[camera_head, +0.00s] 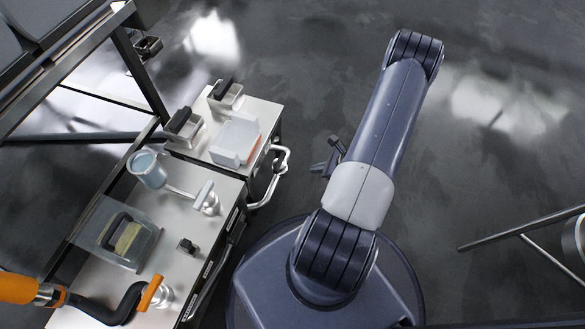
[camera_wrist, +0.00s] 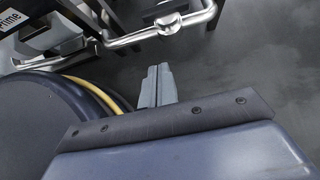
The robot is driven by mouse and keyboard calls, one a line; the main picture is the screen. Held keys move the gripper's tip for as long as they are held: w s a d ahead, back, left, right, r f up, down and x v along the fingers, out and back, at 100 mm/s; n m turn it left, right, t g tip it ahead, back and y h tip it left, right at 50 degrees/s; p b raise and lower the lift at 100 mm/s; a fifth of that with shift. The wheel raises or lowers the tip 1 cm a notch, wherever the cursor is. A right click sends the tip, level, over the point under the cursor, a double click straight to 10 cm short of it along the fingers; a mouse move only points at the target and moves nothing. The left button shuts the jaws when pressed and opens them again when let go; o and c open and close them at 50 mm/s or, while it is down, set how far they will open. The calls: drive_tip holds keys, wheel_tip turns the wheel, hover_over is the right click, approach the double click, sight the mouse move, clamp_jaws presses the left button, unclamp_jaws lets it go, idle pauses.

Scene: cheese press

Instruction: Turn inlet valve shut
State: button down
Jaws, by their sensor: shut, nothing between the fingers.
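My gripper (camera_wrist: 158,72) is shut with nothing in it; its two grey fingers lie together in the wrist view, apart from the pipework. A metal pipe (camera_wrist: 130,40) runs beyond the fingertips, with a round fitting (camera_wrist: 168,24) on it. In the head view a bent pipe (camera_head: 279,178) runs along the bench side. My gripper (camera_head: 322,167) shows partly there, to the right of this pipe and beside my arm. No part is clearly labelled as the inlet valve, so I cannot tell which fitting it is or how it is set.
A white tray (camera_head: 235,140) stands farther back. A metal rail (camera_head: 520,230) is at right. Floor beyond my arm is clear.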

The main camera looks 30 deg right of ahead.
sight(280, 162)
drive_tip(key=w+a+r+b+x, duration=0.1)
drive_tip(key=b+x, duration=0.3)
drive_tip(key=x, duration=0.8)
drive_tip(key=shift+w+a+r, duration=0.25)
drive_tip(key=shift+w, duration=0.25)
